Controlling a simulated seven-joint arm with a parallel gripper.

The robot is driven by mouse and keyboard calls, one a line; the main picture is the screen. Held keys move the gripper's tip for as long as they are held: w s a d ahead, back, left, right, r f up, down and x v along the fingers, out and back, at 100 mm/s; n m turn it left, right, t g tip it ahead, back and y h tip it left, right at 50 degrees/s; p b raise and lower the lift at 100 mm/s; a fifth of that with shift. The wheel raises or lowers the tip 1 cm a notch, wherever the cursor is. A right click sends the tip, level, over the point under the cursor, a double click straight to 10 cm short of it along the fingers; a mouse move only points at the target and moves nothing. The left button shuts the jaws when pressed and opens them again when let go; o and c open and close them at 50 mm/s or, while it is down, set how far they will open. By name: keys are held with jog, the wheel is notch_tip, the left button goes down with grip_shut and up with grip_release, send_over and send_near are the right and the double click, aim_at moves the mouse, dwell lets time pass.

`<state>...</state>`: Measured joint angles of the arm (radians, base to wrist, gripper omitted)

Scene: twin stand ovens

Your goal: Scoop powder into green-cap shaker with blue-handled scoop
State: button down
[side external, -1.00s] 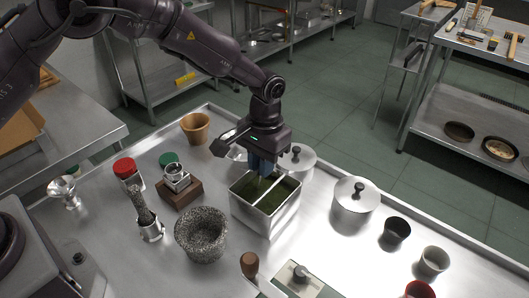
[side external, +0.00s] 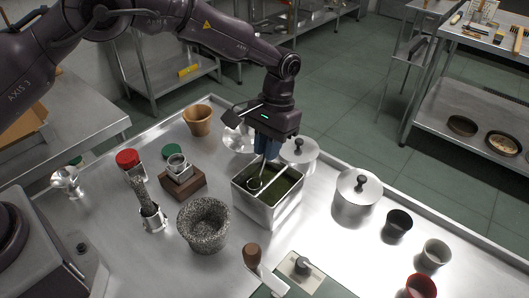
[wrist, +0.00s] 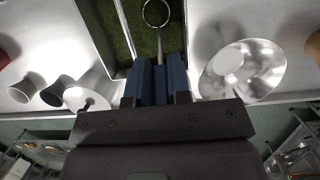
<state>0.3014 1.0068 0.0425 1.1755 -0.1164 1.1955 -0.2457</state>
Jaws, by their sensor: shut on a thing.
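My gripper (side external: 268,150) is above the divided metal tub (side external: 262,214), its blue fingers shut on the scoop (side external: 256,183). In the wrist view my fingers (wrist: 161,78) pinch the scoop's stem, and its round metal rim (wrist: 156,14) shows over green powder (wrist: 139,12). The scoop's head is inside the tub's left compartment; I cannot tell whether it touches the powder or how full it is. Its handle is mostly hidden in my fingers.
A red-capped shaker (side external: 128,160), a stone mortar (side external: 203,226) and a wooden cup (side external: 198,120) stand left of the tub. A shiny bowl (wrist: 242,70) is behind it. Lidded pots (side external: 355,196) stand right.

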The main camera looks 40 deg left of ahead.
jog(key=shift+g, duration=0.8)
jog(key=shift+s+v, duration=0.25)
jog(key=shift+v, duration=1.5)
jog(key=shift+s+v, duration=0.2)
jog(key=shift+v, duration=1.5)
jog(key=shift+r, duration=0.25)
jog(key=shift+a, duration=0.1)
jog(key=s+a+r+n+h, duration=0.1)
jog(key=a+r+n, duration=0.2)
jog(key=a, duration=0.6)
jog(key=s+a+r+n+h, duration=0.2)
jog(key=a+r+n, duration=0.15)
jog(key=a, duration=0.65)
jog(key=s+a+f+n+t, duration=0.2)
jog(key=s+n, duration=0.3)
jog(key=s+a+f+n+t+h, duration=0.1)
jog(key=s+a+f+n+t, duration=0.1)
jog(key=s+n, duration=0.3)
jog(key=shift+s+f+n, duration=0.3)
jog(key=shift+f+n, duration=0.25)
jog(key=shift+f, duration=0.1)
jog(key=shift+f+h, duration=0.25)
jog(key=shift+h, duration=0.05)
